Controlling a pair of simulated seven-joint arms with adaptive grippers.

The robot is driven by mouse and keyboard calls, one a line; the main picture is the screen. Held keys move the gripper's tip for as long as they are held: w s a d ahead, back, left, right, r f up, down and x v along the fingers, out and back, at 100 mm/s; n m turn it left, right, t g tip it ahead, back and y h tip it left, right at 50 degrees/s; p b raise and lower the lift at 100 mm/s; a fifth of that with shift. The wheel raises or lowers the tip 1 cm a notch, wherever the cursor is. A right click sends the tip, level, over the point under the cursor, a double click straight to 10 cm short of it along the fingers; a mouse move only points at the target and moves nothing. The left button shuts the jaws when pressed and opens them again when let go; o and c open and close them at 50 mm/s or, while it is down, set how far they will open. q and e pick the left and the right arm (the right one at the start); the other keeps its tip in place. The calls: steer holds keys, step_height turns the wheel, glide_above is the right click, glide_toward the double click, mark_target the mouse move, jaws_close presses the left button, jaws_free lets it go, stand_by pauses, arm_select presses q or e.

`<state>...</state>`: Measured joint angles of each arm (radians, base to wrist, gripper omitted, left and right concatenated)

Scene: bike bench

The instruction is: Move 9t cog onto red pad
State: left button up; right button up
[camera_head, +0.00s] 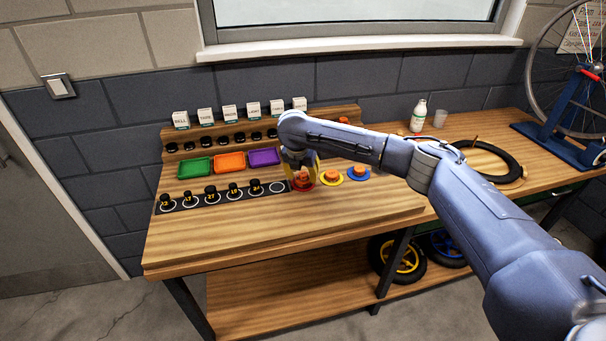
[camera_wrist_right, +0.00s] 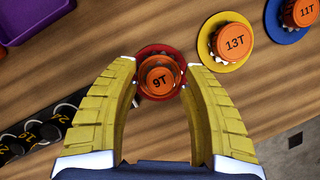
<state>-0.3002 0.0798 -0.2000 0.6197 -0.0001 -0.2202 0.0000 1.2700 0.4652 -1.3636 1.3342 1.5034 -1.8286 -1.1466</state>
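The orange-topped 9T cog (camera_wrist_right: 160,77) shows in the right wrist view between my right gripper's yellow fingers. The red pad (camera_wrist_right: 146,51) is beneath it, and the cog appears to sit on it. In the head view the red pad (camera_head: 304,188) is at the left end of a row of coloured pads. My right gripper (camera_wrist_right: 161,62) is open, with a finger on each side of the cog and small gaps showing; contact is hard to tell. In the head view my right gripper (camera_head: 301,174) reaches down over the red pad. My left gripper is not in view.
The 13T cog (camera_wrist_right: 234,42) on a yellow pad and the 11T cog (camera_wrist_right: 306,11) on a blue pad are close by. A black strip (camera_head: 277,187) with several cogs and an empty ring lies left. Green, orange and purple trays (camera_head: 264,157) stand behind. The bench front is clear.

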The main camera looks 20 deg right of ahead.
steer(key=shift+r, duration=0.1)
steer(key=v, duration=1.2)
